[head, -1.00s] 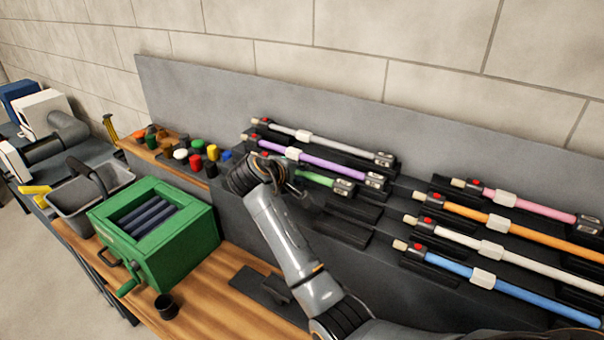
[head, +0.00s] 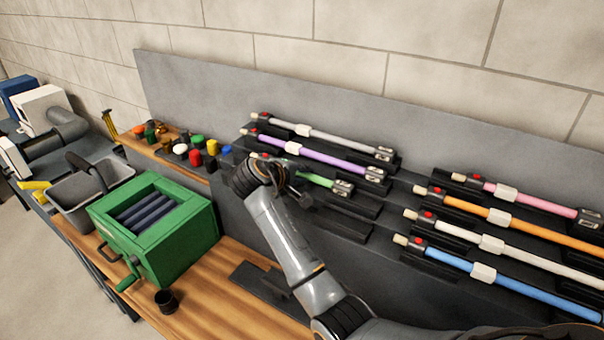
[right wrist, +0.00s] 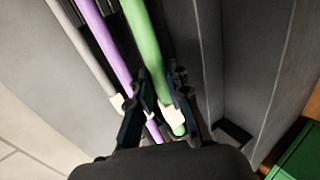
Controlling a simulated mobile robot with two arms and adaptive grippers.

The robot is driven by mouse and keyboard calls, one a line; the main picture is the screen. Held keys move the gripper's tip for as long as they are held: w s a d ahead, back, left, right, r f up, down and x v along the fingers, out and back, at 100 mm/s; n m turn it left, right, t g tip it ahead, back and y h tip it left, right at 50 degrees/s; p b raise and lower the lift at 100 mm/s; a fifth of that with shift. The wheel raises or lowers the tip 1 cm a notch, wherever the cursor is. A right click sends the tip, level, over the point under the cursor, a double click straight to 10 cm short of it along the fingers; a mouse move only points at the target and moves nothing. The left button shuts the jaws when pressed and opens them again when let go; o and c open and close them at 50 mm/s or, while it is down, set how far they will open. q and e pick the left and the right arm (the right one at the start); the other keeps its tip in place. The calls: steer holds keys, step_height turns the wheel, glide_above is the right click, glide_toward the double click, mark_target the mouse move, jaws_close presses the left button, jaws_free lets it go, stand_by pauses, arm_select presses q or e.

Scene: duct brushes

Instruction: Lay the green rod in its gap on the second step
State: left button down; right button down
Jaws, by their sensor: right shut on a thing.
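The green rod (head: 316,179) lies on the left part of the stepped rack, in front of the purple rod (head: 330,158) and about parallel to it. In the right wrist view, the gripper (right wrist: 158,92) is shut around the green rod (right wrist: 143,40), near a white collar (right wrist: 172,116). I cannot tell whether the rod rests fully in its holders. An empty dark holder (head: 343,226) shows on a lower step in front. My left gripper is not in view.
A grey rod (head: 340,138) lies behind the purple one. Pink (head: 530,201), orange (head: 545,231), white (head: 530,255) and blue (head: 520,287) rods fill the right part. A green crank box (head: 150,230), grey bucket (head: 75,205) and coloured caps stand at left.

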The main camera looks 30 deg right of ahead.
steer(key=c, duration=1.2)
jaws_free()
